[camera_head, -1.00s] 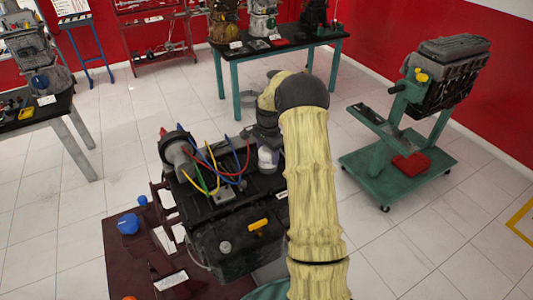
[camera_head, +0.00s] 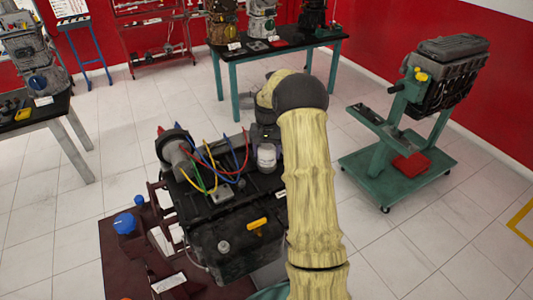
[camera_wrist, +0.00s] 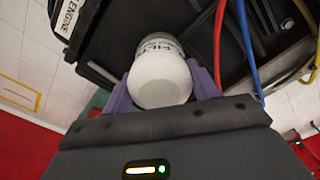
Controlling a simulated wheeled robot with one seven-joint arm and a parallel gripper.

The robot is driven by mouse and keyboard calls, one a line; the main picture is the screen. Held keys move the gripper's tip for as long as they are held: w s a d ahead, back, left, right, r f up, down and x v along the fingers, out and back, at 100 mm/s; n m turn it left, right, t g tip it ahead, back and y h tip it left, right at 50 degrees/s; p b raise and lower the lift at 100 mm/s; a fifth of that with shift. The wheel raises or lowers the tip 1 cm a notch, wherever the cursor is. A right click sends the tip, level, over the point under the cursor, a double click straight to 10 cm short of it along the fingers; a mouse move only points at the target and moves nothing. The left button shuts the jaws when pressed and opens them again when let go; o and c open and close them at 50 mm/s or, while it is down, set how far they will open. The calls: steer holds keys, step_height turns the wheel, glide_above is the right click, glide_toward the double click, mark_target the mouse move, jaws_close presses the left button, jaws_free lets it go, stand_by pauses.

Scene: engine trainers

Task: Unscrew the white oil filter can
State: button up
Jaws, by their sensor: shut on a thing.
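The white oil filter can (camera_head: 267,157) shows on the right side of the black engine trainer, beside my arm. In the wrist view the white can (camera_wrist: 160,75) sits between the two purple fingers of my gripper (camera_wrist: 158,88), with its rounded end toward the camera. The fingers are shut on its sides, one at each side. The can is close against the black trainer body, and its far end is hidden, so I cannot tell how it is joined there. In the head view my arm hides most of my gripper.
Red, blue, yellow and green cables (camera_head: 212,165) loop over the trainer just left of the can; blue and yellow ones also pass close in the wrist view. A black battery-like box (camera_head: 238,245) stands in front. A green engine stand (camera_head: 385,165) is at right, with open floor around it.

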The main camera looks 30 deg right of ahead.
steer(key=n, duration=0.3)
steer(key=shift+n, duration=0.4)
steer(key=n, duration=0.3)
steer(key=shift+n+b, duration=0.3)
steer(key=n, duration=0.2)
steer(key=shift+w+a+n, duration=0.1)
steer(key=shift+n, duration=0.3)
steer(key=n, duration=0.3)
steer(key=shift+n, duration=0.3)
steer(key=n+p, duration=0.1)
steer(key=n, duration=0.4)
steer(key=n+p, duration=0.1)
steer(key=n, duration=0.6)
steer(key=shift+p, duration=0.3)
